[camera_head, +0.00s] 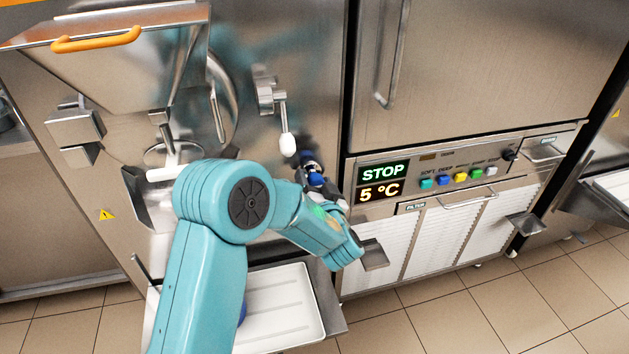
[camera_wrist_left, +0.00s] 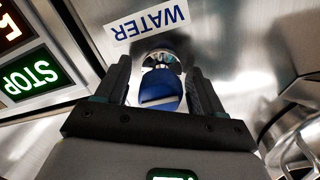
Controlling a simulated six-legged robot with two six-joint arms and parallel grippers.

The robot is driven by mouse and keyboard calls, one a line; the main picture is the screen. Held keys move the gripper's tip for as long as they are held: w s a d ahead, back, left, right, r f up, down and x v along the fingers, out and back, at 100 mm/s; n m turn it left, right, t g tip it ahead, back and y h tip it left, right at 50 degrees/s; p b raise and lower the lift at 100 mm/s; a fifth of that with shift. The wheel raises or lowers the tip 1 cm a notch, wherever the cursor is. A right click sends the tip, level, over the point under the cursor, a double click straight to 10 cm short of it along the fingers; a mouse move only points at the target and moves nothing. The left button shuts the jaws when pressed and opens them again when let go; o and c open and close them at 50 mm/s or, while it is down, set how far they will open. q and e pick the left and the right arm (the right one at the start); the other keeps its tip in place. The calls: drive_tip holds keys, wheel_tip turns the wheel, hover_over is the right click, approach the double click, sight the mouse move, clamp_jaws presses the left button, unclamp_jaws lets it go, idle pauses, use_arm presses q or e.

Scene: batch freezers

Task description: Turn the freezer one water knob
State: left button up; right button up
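The blue water knob (camera_wrist_left: 160,88) sits on a round metal stem on the steel freezer front, by a label reading WATER (camera_wrist_left: 149,20). My left gripper (camera_wrist_left: 161,85) has one finger on either side of the knob. The fingers are apart, with narrow gaps showing beside the knob, so it is around the knob but not clearly touching it. In the head view, my left gripper (camera_head: 313,172) reaches the panel just left of the display, and the knob (camera_head: 314,180) is partly hidden by it. My right gripper is out of view.
The display (camera_head: 382,181) reads STOP and 5 °C, with several coloured buttons (camera_head: 460,178) to its right. A white-handled lever (camera_head: 287,143) hangs just above my left gripper. A white tray (camera_head: 290,300) sits below my arm. The hopper's orange handle (camera_head: 97,39) is at upper left.

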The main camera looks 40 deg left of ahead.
use_arm(q)
drive_tip(key=shift+r, duration=0.1)
drive_tip(key=shift+s+d, duration=0.1)
drive_tip(key=shift+d, duration=0.05)
drive_tip(key=f+v, duration=0.1)
drive_tip(key=v, duration=1.5)
drive_tip(key=shift+r, duration=0.45)
